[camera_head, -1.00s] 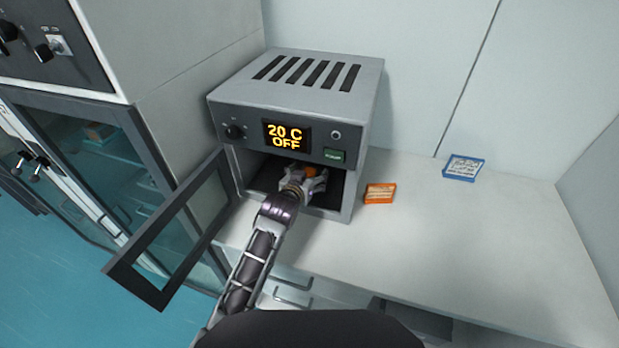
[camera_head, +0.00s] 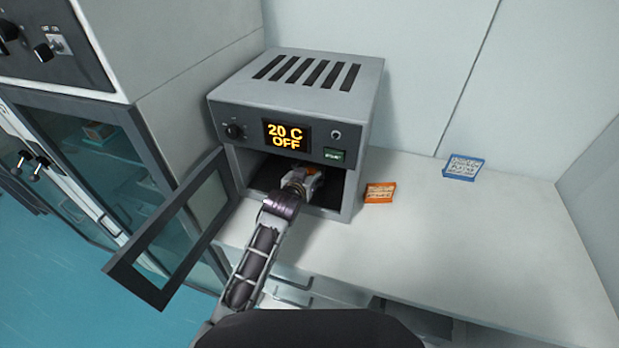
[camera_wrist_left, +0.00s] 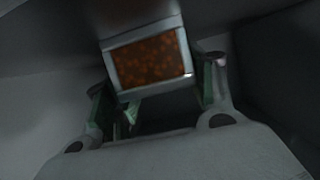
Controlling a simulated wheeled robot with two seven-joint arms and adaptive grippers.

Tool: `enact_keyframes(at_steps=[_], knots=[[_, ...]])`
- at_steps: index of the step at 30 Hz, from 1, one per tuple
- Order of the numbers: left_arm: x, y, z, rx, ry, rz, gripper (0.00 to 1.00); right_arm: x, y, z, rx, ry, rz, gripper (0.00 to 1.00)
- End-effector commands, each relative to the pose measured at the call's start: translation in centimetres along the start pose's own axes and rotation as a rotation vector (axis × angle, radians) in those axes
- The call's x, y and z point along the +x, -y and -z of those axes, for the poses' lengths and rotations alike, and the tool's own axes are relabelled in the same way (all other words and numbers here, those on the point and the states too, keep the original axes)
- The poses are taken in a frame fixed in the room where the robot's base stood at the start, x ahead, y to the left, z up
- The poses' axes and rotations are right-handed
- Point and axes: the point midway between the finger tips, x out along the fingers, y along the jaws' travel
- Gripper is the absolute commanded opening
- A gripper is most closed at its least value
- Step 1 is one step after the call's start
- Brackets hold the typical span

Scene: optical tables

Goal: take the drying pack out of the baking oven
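The baking oven (camera_head: 365,75) stands on the bench with its door (camera_head: 140,288) swung open to the left. Its display reads 20 C and OFF. My left gripper (camera_head: 308,176) is inside the oven chamber. In the left wrist view the drying pack (camera_wrist_left: 148,60), a pale-framed piece with a window of orange-brown beads, sits between the fingers of my left gripper (camera_wrist_left: 160,98). The fingers look closed in on its sides. In the head view my gripper mostly hides the pack. My right gripper is not in view.
An orange packet (camera_head: 380,193) lies on the bench (camera_head: 450,240) just right of the oven. A blue-edged packet (camera_head: 463,167) lies farther back right. The bench's right front is clear. A glass-fronted cabinet (camera_head: 150,150) stands at left, behind the open door.

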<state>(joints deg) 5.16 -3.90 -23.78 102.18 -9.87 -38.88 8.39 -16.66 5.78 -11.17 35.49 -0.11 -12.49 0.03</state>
Motion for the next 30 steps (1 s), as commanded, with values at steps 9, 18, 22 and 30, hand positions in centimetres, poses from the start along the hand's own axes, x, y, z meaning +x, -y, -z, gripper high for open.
enact_keyframes(at_steps=[9, 18, 22, 30], knots=[[0.0, 0.0, 0.0, 0.0, -0.001, 0.0, 0.28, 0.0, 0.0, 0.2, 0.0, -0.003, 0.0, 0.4], [-0.2, 0.0, 0.6, 0.0, -0.001, 0.0, 0.28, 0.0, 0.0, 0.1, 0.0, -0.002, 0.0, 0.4], [-0.5, 0.0, 1.6, -0.001, -0.004, 0.0, 0.28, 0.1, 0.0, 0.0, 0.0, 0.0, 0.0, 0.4], [-1.4, 0.0, 3.3, 0.0, -0.001, 0.0, 0.28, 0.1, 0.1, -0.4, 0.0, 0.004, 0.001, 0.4]])
